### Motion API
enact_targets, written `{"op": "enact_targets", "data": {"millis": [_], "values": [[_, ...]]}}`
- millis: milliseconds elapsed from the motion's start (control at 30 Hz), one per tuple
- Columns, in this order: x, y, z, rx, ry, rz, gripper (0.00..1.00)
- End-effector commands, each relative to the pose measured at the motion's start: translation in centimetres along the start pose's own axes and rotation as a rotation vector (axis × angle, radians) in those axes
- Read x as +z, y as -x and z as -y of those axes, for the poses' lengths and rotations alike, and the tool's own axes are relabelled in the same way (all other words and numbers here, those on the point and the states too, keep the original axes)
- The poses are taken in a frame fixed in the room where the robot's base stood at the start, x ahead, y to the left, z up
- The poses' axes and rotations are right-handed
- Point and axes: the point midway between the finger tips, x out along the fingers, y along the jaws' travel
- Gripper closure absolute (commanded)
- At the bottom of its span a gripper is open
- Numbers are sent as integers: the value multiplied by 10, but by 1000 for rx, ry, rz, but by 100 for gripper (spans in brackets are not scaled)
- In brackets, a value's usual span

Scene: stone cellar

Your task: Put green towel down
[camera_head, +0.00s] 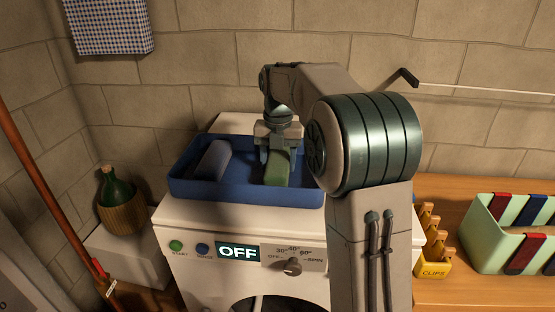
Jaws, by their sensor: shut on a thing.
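The green towel (278,167) is a rolled or folded bundle inside the right part of a blue tray (245,194). My gripper (277,155) points down over the tray and is shut on the green towel. The towel's lower end appears low in the tray, but I cannot tell whether it touches the tray floor. A grey-blue rolled towel (213,160) lies in the left part of the same tray. My arm hides the tray's right end.
The tray sits on a white washing machine (180,222) whose display reads OFF. A green bottle in a wicker basket (125,212) stands at left. A yellow clips box (431,262) and a pale green bin (487,240) stand on the wooden bench at right.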

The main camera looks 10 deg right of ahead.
Motion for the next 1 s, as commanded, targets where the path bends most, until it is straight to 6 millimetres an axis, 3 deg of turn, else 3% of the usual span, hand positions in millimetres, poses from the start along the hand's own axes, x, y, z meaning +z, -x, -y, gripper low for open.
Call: {"op": "enact_targets", "data": {"millis": [267, 300, 367, 400, 767, 1000], "values": [[0, -2, 0, 0, 0, 0, 70], [0, -3, 0, 0, 0, 0, 43], [0, -2, 0, 0, 0, 0, 26], [0, -2, 0, 0, 0, 0, 24], [1, 5, 0, 1, 0, 3, 24], [1, 50, 0, 3, -1, 4, 24]]}}
